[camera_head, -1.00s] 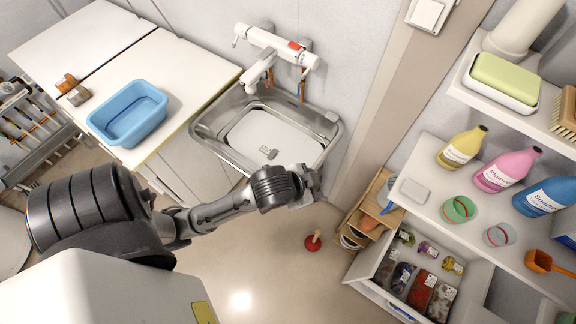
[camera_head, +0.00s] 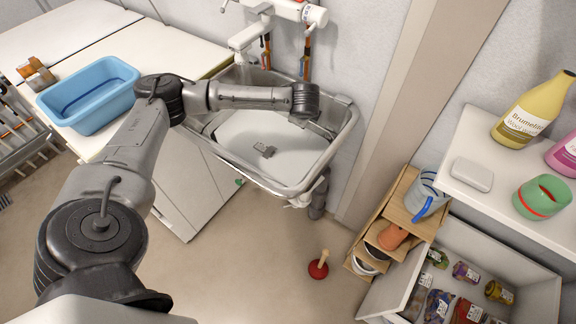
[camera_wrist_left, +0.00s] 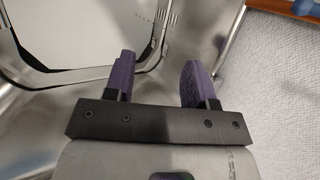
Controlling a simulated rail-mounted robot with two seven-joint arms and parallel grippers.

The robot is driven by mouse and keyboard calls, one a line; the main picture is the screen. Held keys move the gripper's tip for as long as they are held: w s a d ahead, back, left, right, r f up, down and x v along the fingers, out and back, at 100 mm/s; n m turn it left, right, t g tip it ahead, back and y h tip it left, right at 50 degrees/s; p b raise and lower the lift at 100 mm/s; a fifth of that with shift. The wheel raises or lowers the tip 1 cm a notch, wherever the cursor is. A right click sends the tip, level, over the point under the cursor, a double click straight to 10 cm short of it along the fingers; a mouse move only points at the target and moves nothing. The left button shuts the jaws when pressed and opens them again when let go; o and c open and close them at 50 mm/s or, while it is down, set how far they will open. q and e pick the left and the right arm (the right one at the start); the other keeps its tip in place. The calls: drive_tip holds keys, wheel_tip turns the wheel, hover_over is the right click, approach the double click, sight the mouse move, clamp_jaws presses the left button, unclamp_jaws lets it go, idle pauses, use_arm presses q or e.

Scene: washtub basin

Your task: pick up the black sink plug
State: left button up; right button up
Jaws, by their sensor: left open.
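I cannot make out a black sink plug for certain in any view. A small dark grey piece (camera_head: 264,149) lies on the pale panel inside the steel sink (camera_head: 228,154); I cannot tell what it is. My left arm reaches over the back of the sink, and its wrist hides part of the sink's right back corner. In the left wrist view my left gripper (camera_wrist_left: 157,72) is open and empty, with its two purple-padded fingers apart near the sink's metal wall and dark-edged pale panel (camera_wrist_left: 65,40). My right gripper is not in view.
A faucet (camera_head: 252,33) stands behind the sink. A blue tub (camera_head: 88,95) sits on the white counter at left. A red-based plunger (camera_head: 318,268) stands on the open floor. A wooden rack (camera_head: 403,205), an open drawer (camera_head: 520,270) and a shelf (camera_head: 480,140) are at right.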

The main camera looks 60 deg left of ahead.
use_arm(q)
drive_tip(key=s+a+f+m+g+h, duration=0.1)
drive_tip(key=s+a+f+m+g, duration=0.25)
drive_tip(key=a+f, duration=0.2)
drive_tip(key=m+h, duration=0.4)
drive_tip(key=m, duration=0.9)
approach(288, 153)
drive_tip(key=shift+m+t, duration=0.25)
drive_tip(key=shift+t, duration=0.1)
drive_tip(key=f, duration=0.1)
drive_tip(key=f+b, duration=0.1)
drive_tip(key=f, duration=0.1)
drive_tip(key=f+b, duration=0.1)
drive_tip(key=f, duration=0.1)
drive_tip(key=shift+a+f, duration=0.25)
drive_tip(key=shift+a, duration=0.05)
drive_tip(key=f, duration=0.1)
drive_tip(key=f+b, duration=0.1)
drive_tip(key=f, duration=0.1)
drive_tip(key=shift+w+a+f, duration=0.1)
drive_tip(key=shift+w+f, duration=0.1)
drive_tip(key=shift+f, duration=0.15)
drive_tip(key=shift+w+f+b, duration=0.1)
drive_tip(key=shift+f+b, duration=0.35)
drive_tip(key=shift+f, duration=0.3)
clamp_jaws()
